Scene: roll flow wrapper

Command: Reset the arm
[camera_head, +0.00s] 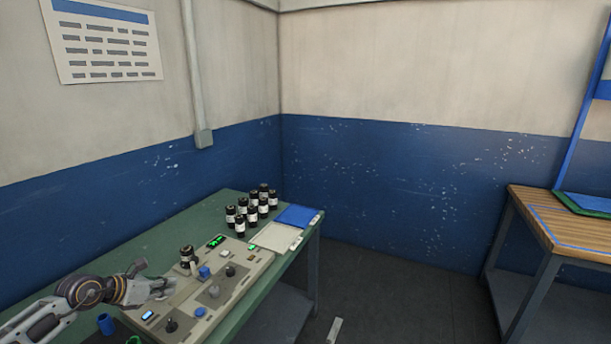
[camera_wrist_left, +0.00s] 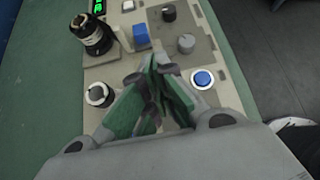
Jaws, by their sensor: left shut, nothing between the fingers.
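My left gripper (camera_head: 162,287) comes in from the left over the control panel (camera_head: 236,290) on the green table (camera_head: 150,248). In the left wrist view, its fingers (camera_wrist_left: 158,92) are shut and empty, above the panel. A dark bottle with a pale label (camera_head: 187,256) stands on the panel's far left part. It also shows at the upper left of the left wrist view (camera_wrist_left: 91,33). Near it are a blue block (camera_head: 204,272), dark and grey knobs and a blue button (camera_head: 200,311). The blue button also shows in the left wrist view (camera_wrist_left: 202,78). My right gripper is not in view.
Several dark bottles (camera_head: 251,208) stand grouped at the table's far end. A blue tray (camera_head: 296,215) and a pale tray (camera_head: 274,237) lie beside them. A wooden-topped bench (camera_head: 560,219) stands at right. The floor between is mostly clear.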

